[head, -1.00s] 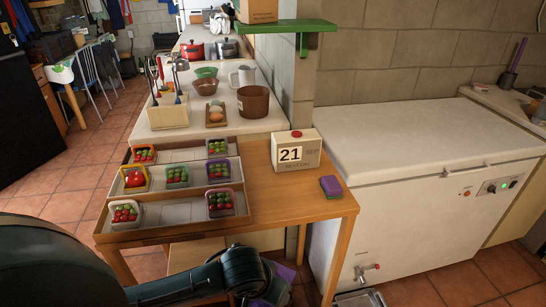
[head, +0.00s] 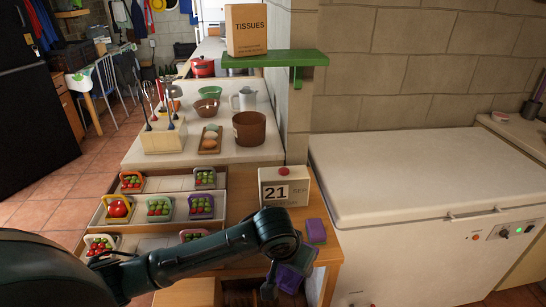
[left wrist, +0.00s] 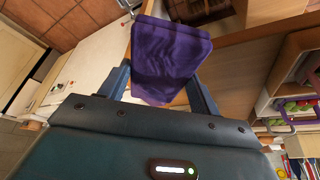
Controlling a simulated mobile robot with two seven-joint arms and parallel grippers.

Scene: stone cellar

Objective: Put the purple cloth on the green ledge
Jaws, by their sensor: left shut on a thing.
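The purple cloth (left wrist: 172,52) is folded and held between the two fingers of my left gripper (left wrist: 160,84) in the left wrist view. In the head view the cloth (head: 289,279) shows at the table's front right edge, partly hidden by my left gripper (head: 285,266). The green ledge (head: 290,58) is fixed to the wall pillar, well above and behind the gripper. My right gripper is not in view.
A purple and grey-green sponge (head: 316,230) lies on the wooden table (head: 325,258) close to my gripper. A calendar block (head: 284,187) stands behind it. Trays of punnets (head: 158,207) fill the left. A white chest freezer (head: 420,175) stands right.

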